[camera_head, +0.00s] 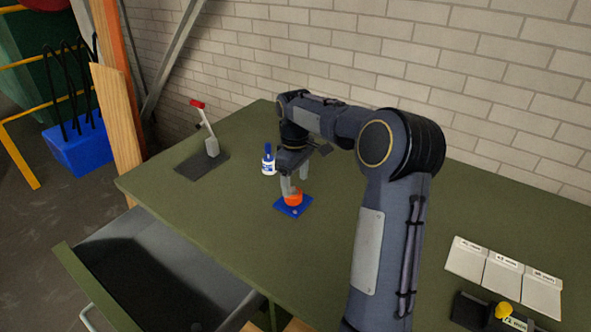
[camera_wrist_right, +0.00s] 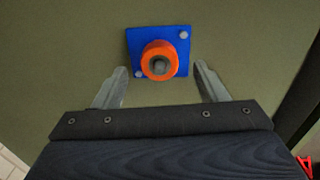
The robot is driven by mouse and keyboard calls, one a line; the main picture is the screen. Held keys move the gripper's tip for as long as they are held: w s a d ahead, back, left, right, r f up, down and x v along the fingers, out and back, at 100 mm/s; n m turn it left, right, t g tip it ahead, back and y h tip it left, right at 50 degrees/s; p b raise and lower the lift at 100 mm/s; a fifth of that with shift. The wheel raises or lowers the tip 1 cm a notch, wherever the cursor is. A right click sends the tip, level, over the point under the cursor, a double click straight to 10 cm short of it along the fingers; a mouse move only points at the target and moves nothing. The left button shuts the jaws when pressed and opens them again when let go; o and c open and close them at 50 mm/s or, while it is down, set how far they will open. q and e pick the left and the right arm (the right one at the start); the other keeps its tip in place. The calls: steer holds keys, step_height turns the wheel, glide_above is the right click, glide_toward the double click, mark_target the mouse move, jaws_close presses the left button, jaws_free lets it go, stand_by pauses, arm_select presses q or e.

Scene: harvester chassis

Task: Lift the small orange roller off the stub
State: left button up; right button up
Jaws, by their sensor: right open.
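The small orange roller (camera_head: 293,198) sits on a stub on a blue square plate (camera_head: 281,208) on the green table. In the right wrist view the orange roller (camera_wrist_right: 160,61) shows as a ring around the grey stub end (camera_wrist_right: 160,66), on the blue plate (camera_wrist_right: 137,37). My right gripper (camera_head: 295,187) is open just above the roller. In the right wrist view my right gripper (camera_wrist_right: 159,70) has one finger on each side of the roller, apart from it. My left gripper is not in view.
A blue-and-white bottle (camera_head: 268,163) stands just behind the gripper. A red-tipped lever on a dark plate (camera_head: 190,172) is at the back left. White labelled cards (camera_head: 502,277) and a dark block with a yellow knob (camera_head: 503,311) are at the right. An open drawer (camera_head: 150,265) juts out front left.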

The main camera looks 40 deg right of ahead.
mark_target(296, 190)
steer(key=shift+d+f, duration=0.1)
steer(key=shift+f, duration=2)
steer(key=shift+c, duration=0.4)
steer(key=shift+r, duration=0.1)
steer(key=c, duration=1)
